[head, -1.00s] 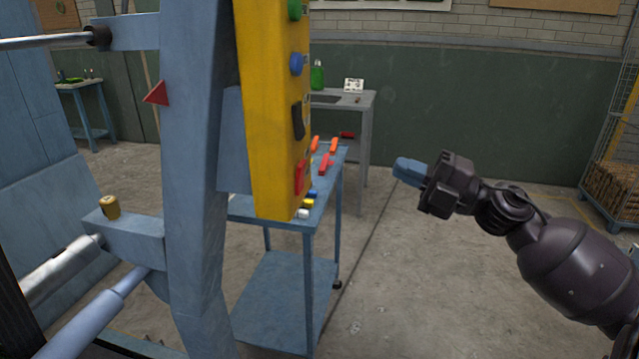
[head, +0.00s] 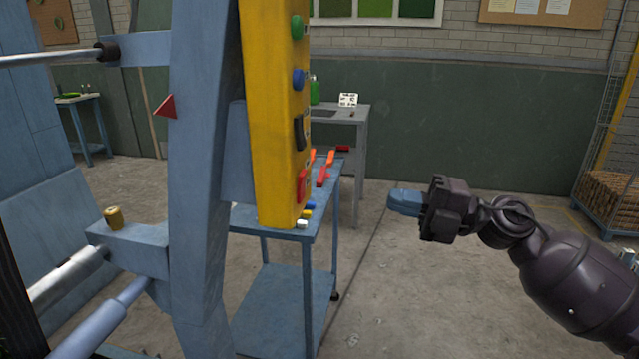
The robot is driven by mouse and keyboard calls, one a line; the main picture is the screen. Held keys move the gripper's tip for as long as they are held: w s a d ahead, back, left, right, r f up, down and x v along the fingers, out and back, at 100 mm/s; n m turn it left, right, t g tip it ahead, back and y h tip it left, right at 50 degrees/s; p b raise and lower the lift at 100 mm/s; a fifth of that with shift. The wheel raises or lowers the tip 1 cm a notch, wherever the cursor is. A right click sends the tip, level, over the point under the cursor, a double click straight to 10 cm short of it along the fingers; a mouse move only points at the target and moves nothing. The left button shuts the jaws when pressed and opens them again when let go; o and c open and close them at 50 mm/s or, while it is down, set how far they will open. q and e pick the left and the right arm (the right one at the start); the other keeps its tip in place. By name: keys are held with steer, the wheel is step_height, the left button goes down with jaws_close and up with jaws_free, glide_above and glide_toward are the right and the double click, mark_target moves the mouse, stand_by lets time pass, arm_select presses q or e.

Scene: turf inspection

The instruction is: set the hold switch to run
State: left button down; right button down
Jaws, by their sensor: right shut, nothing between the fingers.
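A yellow control box (head: 268,120) is mounted on a blue upright post of the machine and is seen at a steep angle. Its right face carries a green button (head: 297,27), a blue button (head: 298,79), a black switch (head: 299,132) and a red switch (head: 302,186). Labels are too small to read, so I cannot tell which is the hold switch or its setting. My right gripper (head: 393,201) is shut and empty, with blue fingertips pointing left. It is apart from the box, to its right at about the red switch's height in the picture. My left gripper is not in view.
A blue cart (head: 322,225) with coloured tools stands behind the box. A grey table (head: 350,113) with a green bottle (head: 314,91) stands farther back. A small yellow can (head: 113,217) sits on the machine's ledge.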

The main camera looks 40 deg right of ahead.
mark_target(305, 180)
steer(key=x, duration=1.1)
steer(key=shift+w+a, duration=0.15)
steer(key=shift+w, duration=0.05)
steer(key=shift+x, duration=0.95)
